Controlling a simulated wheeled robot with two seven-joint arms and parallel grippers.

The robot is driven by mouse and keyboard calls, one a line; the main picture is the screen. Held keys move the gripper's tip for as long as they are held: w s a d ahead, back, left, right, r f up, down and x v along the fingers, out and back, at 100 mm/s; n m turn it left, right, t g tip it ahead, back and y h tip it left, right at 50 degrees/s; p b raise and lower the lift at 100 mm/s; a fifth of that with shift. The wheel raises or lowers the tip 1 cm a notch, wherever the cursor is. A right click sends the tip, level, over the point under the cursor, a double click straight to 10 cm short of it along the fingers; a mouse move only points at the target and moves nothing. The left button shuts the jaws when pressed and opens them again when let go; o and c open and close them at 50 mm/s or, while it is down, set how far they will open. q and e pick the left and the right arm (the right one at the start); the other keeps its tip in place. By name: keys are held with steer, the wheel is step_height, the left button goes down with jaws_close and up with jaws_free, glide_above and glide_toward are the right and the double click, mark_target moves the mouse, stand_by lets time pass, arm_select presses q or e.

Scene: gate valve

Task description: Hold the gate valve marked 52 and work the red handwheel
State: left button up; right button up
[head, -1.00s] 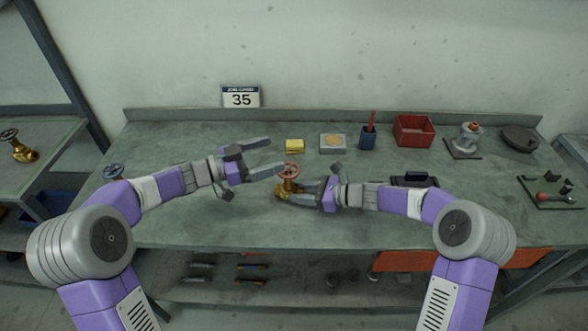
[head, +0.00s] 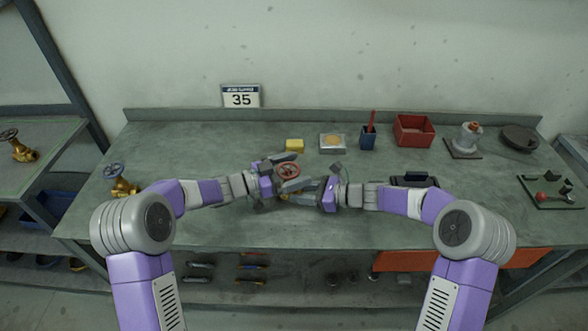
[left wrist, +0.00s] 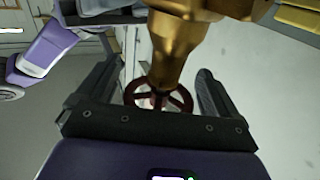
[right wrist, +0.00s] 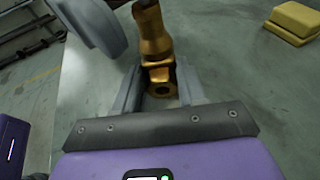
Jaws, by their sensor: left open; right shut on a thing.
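My right gripper (head: 303,193) is shut on the valve's brass body (right wrist: 160,75), low down. My left gripper (head: 293,171) is open, with its fingers on either side of the red handwheel. In the left wrist view the handwheel (left wrist: 158,100) sits between the spread fingers, with a gap visible to each. The head view mostly hides the valve body behind my grippers.
A brass valve with a blue handwheel (head: 118,182) stands on the left of the bench. Behind are a yellow block (head: 294,145), a plate with a disc (head: 333,142), a blue cup (head: 367,139) and a red bin (head: 413,130). The bench front is clear.

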arm_select(q)
steer(key=shift+d, duration=0.1)
arm_select(e)
steer(key=shift+f, duration=0.1)
arm_select(q)
steer(key=c, duration=1)
steer(key=shift+m+g+h, duration=0.6)
steer(key=shift+m+g, duration=0.4)
steer(key=shift+g, duration=0.7)
steer(key=shift+c, duration=0.2)
steer(key=shift+s+m+g, duration=0.2)
steer(key=shift+m+g, duration=0.45)
steer(key=shift+g, duration=0.35)
steer(key=shift+s+m+g, duration=0.15)
steer(key=shift+m+g, duration=0.5)
steer(key=shift+g, duration=0.35)
steer(key=o, duration=1)
steer(key=shift+o, duration=0.2)
